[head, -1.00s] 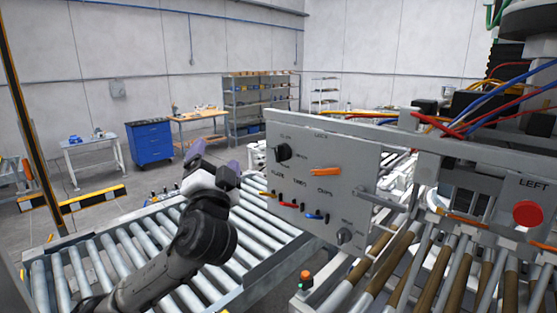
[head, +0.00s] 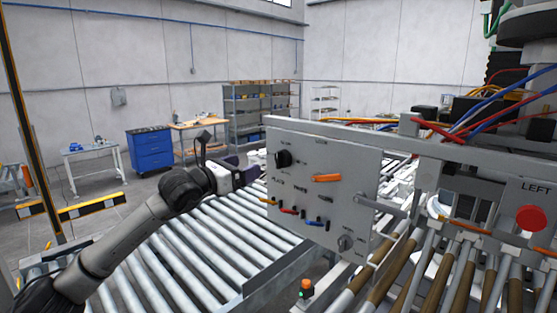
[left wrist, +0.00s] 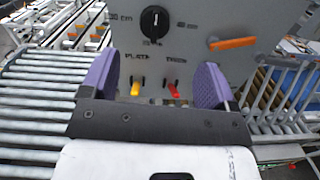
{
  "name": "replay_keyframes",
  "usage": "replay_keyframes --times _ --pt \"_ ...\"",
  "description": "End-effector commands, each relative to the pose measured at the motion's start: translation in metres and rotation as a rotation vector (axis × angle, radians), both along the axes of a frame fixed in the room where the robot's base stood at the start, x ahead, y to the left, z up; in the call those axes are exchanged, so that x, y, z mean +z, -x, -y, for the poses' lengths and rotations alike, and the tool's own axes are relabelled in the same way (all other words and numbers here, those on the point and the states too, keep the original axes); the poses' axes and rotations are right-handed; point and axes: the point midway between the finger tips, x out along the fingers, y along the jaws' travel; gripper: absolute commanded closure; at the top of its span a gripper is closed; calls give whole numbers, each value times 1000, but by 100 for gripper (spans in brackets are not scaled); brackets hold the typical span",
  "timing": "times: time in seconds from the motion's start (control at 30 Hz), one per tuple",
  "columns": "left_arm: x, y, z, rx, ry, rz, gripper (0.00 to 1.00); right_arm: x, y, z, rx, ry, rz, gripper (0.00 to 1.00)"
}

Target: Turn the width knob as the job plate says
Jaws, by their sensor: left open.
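A black round knob (head: 283,158) with a white pointer mark sits at the upper left of the grey control panel (head: 352,190). A second, grey knob (head: 345,243) sits at the panel's lower right. My left gripper (head: 250,168) is open and empty at the panel's left edge, purple fingers (left wrist: 155,78) apart. The black knob is beyond the fingertips, not touched. I cannot make out a job plate. My right gripper is not in view.
The panel also bears an orange handle (head: 327,178) and several small coloured levers (head: 288,211). A roller conveyor (head: 180,245) runs below my left arm. A red button (head: 529,218) is at the right. A grey bar (head: 380,204) sticks out near the panel's right edge.

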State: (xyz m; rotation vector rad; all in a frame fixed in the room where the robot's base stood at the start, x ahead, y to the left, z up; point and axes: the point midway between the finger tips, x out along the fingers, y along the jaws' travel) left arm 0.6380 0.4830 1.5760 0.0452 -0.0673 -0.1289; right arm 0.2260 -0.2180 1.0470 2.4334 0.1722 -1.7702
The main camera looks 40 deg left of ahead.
Motion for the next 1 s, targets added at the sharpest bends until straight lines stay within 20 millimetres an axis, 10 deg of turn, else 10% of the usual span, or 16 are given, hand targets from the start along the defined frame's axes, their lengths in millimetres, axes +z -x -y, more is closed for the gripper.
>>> replay_keyframes --times 0.27,1.0 --pt "-9 -12 -2 20 43 -74 19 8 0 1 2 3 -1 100" --pt "-8 -126 11 18 43 -71 19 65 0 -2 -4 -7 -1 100"
